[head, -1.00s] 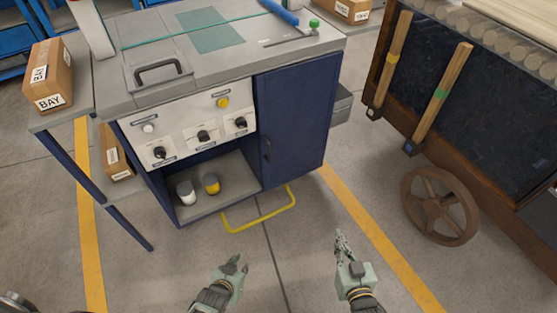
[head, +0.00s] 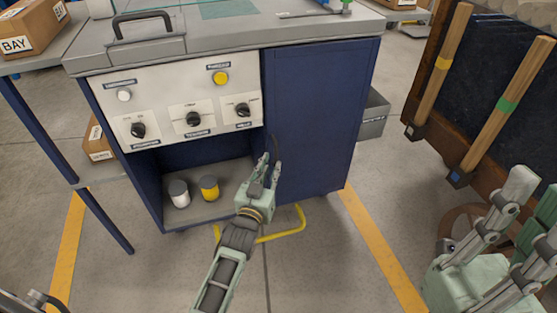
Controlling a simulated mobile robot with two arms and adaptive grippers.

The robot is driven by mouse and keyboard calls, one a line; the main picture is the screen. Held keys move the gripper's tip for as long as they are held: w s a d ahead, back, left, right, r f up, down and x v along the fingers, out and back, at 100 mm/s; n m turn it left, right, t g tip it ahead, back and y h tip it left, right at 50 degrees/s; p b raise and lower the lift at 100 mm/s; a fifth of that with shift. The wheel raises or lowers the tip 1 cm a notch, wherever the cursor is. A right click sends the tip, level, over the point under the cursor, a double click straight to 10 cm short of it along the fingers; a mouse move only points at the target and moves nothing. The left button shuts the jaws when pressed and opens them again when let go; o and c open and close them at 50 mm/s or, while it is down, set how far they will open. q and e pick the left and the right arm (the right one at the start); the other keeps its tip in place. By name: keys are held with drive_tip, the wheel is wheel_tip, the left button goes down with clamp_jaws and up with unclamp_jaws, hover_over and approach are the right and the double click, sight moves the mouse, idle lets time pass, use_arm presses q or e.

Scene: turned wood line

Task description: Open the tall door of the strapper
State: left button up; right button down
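The strapper's tall door (head: 318,115) is a dark blue panel on the right of the cabinet front, and it is closed. Its dark, thin handle (head: 275,146) is upright near the door's left edge and partly hidden by my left gripper. My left gripper (head: 271,162) is at the lower end of the handle, its two fingers apart with a gap between them. I cannot tell whether they touch the handle. My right gripper (head: 535,195) is large at the lower right, away from the door, fingers spread and empty, cut off by the picture's edge.
Left of the door are a panel with knobs (head: 193,119) and an open shelf with a white pot (head: 179,194) and a yellow pot (head: 209,188). A grey bin (head: 374,115) and a wheeled cart (head: 500,85) stand to the right.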

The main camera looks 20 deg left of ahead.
sight(275, 158)
use_arm(q)
drive_tip(key=w+b, duration=0.1)
drive_tip(key=w, duration=0.3)
drive_tip(key=shift+w+f+b, duration=0.15)
drive_tip(key=shift+w+b, duration=0.05)
drive_tip(key=shift+b, duration=0.1)
drive_tip(key=shift+w, duration=0.75)
drive_tip(key=shift+c, duration=0.4)
clamp_jaws()
